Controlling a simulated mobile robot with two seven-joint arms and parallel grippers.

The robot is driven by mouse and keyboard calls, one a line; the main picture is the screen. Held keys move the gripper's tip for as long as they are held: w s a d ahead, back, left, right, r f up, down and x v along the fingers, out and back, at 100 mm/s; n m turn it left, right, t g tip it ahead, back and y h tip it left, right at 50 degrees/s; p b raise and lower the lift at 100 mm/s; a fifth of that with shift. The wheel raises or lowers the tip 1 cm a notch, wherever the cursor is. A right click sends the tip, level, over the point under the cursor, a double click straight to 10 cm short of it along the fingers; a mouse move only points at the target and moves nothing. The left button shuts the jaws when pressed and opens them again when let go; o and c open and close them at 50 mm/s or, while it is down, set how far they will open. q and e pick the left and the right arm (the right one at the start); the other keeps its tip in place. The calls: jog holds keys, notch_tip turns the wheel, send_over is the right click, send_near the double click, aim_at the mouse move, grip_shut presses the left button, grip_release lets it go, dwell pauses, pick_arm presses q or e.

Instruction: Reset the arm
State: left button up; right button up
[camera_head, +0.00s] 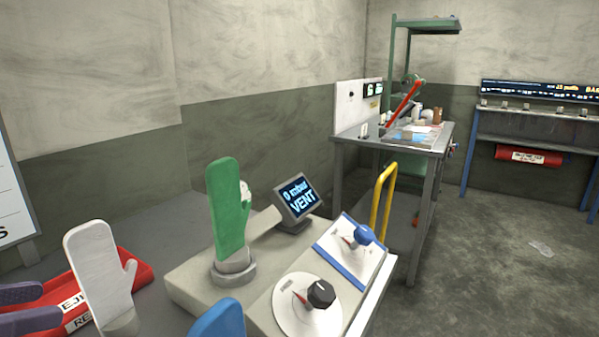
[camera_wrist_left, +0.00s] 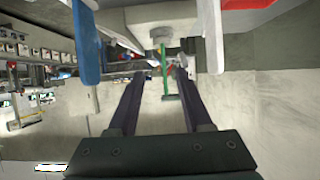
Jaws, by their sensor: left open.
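My left gripper (camera_head: 52,304) comes in at the lower left edge of the head view. Its two dark purple fingers are apart with nothing visible between them, beside a white glove form (camera_head: 98,270). The wrist view shows the same open gripper (camera_wrist_left: 160,76) with an empty gap between its fingers. The rest of the left arm is out of the head view. My right gripper is in neither view.
A blue form (camera_head: 220,319) is cut off below. A workbench (camera_head: 389,143) stands beyond; floor at right is largely clear.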

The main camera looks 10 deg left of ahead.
pick_arm(q)
jog(key=s+d+f+n+g+y+p, duration=0.3)
jog(key=s+d+f+g+y+p, duration=0.15)
jog(key=s+d+g, duration=0.5)
notch_tip(320, 180, up, 37)
jog(key=s+t+p, duration=0.1)
jog(key=p, duration=3.6)
jog(key=shift+d+r+m, duration=0.15)
jog(key=shift+d+m, duration=0.05)
jog(key=shift+m, duration=0.1)
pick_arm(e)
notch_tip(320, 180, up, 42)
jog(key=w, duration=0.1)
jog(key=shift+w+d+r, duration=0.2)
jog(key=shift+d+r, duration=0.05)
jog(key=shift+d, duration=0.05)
